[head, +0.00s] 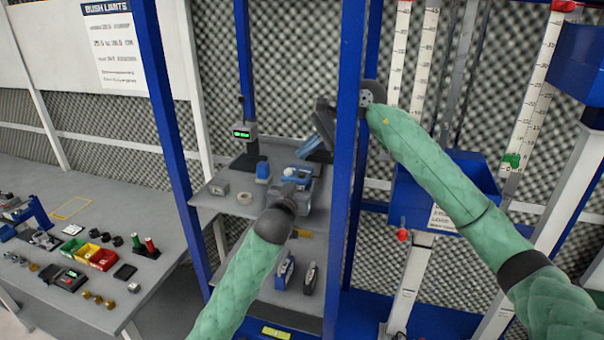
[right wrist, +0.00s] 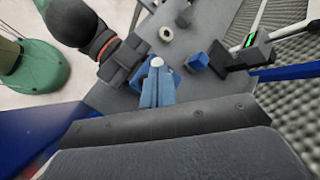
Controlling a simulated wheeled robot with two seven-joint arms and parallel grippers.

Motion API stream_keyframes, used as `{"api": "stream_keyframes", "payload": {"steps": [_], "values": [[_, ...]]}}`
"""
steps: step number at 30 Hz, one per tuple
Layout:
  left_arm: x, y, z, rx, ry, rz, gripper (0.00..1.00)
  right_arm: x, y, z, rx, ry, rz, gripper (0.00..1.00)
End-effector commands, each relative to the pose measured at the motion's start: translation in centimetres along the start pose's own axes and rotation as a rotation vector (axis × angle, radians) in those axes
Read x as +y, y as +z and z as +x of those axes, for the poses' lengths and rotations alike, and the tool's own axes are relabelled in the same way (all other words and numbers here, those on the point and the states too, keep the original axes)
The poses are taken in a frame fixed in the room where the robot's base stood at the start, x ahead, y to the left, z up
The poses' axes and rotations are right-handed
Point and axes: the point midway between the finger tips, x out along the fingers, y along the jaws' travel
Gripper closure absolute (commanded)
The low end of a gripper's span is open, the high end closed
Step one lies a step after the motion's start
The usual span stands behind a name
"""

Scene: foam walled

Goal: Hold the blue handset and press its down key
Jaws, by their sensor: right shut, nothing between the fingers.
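The blue handset (head: 303,172) is over the upper grey shelf, at the end of my left arm. My left gripper (head: 296,182) appears shut on it. In the right wrist view my left gripper (right wrist: 135,66) reaches in from the upper left, and part of the blue handset (right wrist: 146,72) shows behind my right fingers. My right gripper (head: 307,151) is shut and empty, pointing down just above the handset; the blue post hides part of its wrist. Its closed fingers (right wrist: 157,85) also show in the wrist view. I cannot tell whether they touch the handset, and its down key is not distinguishable.
The upper shelf (head: 222,203) holds a blue-topped block (head: 263,172), a white ring (head: 244,198) and a stand with a green display (head: 242,132). Blue and dark devices (head: 285,272) stand on the shelf below. A blue post (head: 350,150) rises beside my right wrist.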

Motion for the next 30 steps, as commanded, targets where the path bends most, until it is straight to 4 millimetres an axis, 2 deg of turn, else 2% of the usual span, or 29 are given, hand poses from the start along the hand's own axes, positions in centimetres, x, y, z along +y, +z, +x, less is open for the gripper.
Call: {"api": "stream_keyframes", "payload": {"steps": [10,30], "values": [[0.0,0.0,0.0,0.0,0.0,0.0,0.85,1.2,-1.2,1.7,0.001,0.0,0.001,1.0],[0.0,0.0,0.0,0.001,0.0,0.0,0.85,1.3,-1.3,1.8,0.001,0.001,0.0,1.0]]}}
